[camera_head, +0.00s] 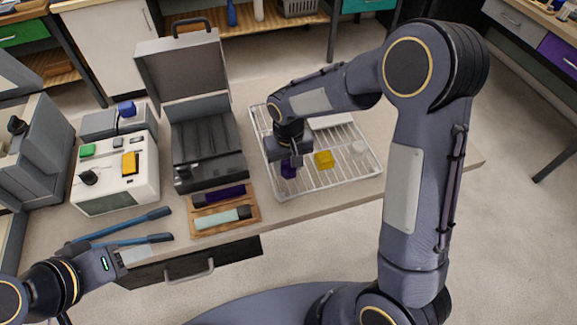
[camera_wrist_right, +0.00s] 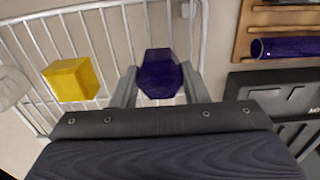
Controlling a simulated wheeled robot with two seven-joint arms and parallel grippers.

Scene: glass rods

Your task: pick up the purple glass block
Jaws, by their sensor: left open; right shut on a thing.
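The purple glass block (camera_head: 288,170) is at the left part of the white wire rack (camera_head: 328,186). In the right wrist view the purple block (camera_wrist_right: 160,74) sits between the two fingers of my right gripper (camera_wrist_right: 158,90), which is shut on it. I cannot tell whether the block touches the rack or is lifted. In the head view my right gripper (camera_head: 289,158) points down and partly hides the block. My left gripper (camera_head: 147,247) is open and empty at the table's front left edge.
A yellow block (camera_head: 324,159) and a clear glass piece (camera_head: 358,147) stand on the rack. An open grey case (camera_head: 207,148) lies left of it. A wooden tray (camera_head: 224,226) holds a purple rod (camera_head: 219,194) and a pale green rod (camera_head: 223,217). A white device (camera_head: 115,175) stands further left.

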